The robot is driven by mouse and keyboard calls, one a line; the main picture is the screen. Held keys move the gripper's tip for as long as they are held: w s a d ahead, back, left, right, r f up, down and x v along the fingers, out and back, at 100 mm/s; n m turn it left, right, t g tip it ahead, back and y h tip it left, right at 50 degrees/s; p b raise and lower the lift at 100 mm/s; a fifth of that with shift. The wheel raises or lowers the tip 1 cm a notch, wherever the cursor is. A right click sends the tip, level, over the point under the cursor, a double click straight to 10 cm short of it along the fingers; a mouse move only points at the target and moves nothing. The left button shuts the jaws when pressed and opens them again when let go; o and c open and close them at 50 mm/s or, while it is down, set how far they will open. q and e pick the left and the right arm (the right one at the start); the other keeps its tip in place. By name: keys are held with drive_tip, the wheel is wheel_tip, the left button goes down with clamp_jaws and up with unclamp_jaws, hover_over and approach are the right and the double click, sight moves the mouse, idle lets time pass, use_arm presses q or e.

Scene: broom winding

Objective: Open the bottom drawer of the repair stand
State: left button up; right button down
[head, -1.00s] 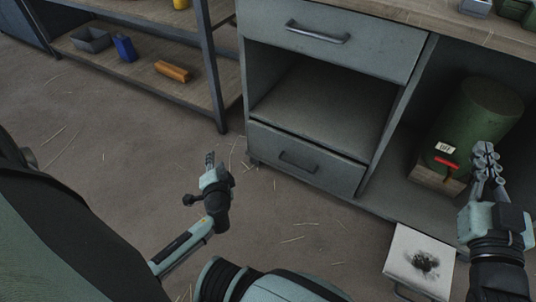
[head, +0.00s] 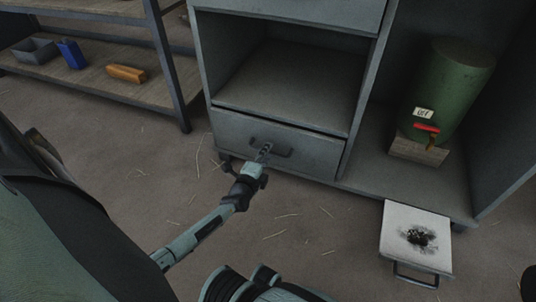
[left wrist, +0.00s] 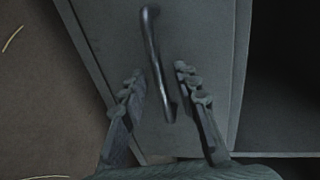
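The bottom drawer (head: 318,158) of the grey repair stand has a plain front with a dark bar handle (head: 284,151). Its front looks flush with the stand, so it appears shut. My left gripper (head: 265,149) is at the handle in the head view. In the left wrist view, the gripper's two fingers (left wrist: 160,76) are spread apart, with the handle (left wrist: 153,45) running between them. I cannot tell whether a finger touches it. My right gripper does not show in either view now.
Above the drawer is an open shelf (head: 290,88). To the right stand a green cylinder (head: 450,85) and a white pan (head: 398,255) with a black stain, sticking out low. A shelf rack (head: 105,92) is at left. Floor before the drawer is clear apart from straw.

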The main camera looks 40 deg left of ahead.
use_arm(q)
drive_tip(key=shift+w+a+f, duration=0.1)
drive_tip(key=shift+w, duration=0.5)
clamp_jaws()
